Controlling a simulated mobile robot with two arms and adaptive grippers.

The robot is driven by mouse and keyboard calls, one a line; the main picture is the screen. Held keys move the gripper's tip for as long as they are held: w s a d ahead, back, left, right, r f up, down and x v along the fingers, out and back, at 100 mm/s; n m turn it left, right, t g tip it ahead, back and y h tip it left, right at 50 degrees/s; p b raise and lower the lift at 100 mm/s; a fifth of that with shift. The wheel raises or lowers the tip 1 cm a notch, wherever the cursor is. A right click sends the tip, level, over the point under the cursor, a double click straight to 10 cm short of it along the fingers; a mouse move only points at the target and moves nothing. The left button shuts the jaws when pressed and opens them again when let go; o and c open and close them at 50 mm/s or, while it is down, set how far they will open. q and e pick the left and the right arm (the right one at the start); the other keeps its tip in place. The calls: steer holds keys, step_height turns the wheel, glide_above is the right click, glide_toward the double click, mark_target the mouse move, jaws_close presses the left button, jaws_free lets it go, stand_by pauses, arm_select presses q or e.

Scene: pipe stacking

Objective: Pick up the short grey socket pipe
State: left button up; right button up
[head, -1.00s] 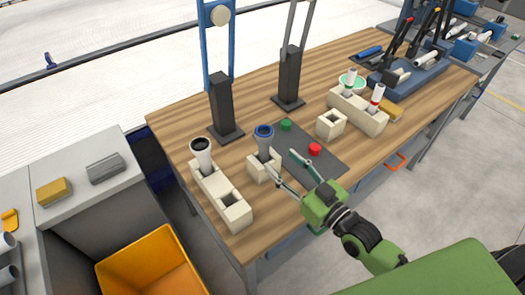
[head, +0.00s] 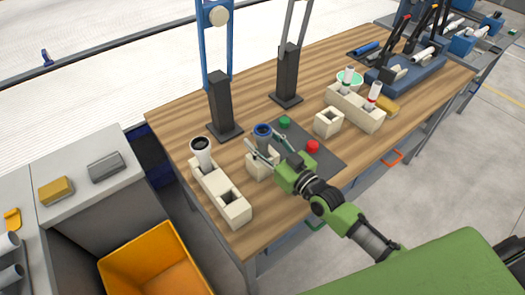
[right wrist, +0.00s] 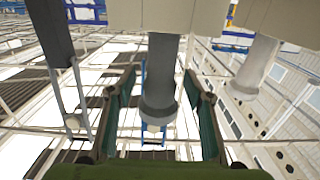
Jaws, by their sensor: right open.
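A grey socket pipe (head: 263,138) with a blue-lined mouth stands upright in a small cream single block (head: 261,166) near the table's front. It also shows in the right wrist view (right wrist: 161,75), its wide collar between my fingers. My right gripper (head: 268,150) is open, with one finger on each side of this pipe; the right wrist view shows gaps between the fingers (right wrist: 162,112) and the collar. A paler pipe (head: 201,153) with a dark mouth stands in a two-hole cream block (head: 224,196) to the left. My left gripper is not in view.
Two dark posts (head: 222,108) stand behind the pipe. A dark mat with a red button (head: 312,147) and a green button (head: 285,122) lies to the right.

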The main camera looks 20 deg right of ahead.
jaws_close()
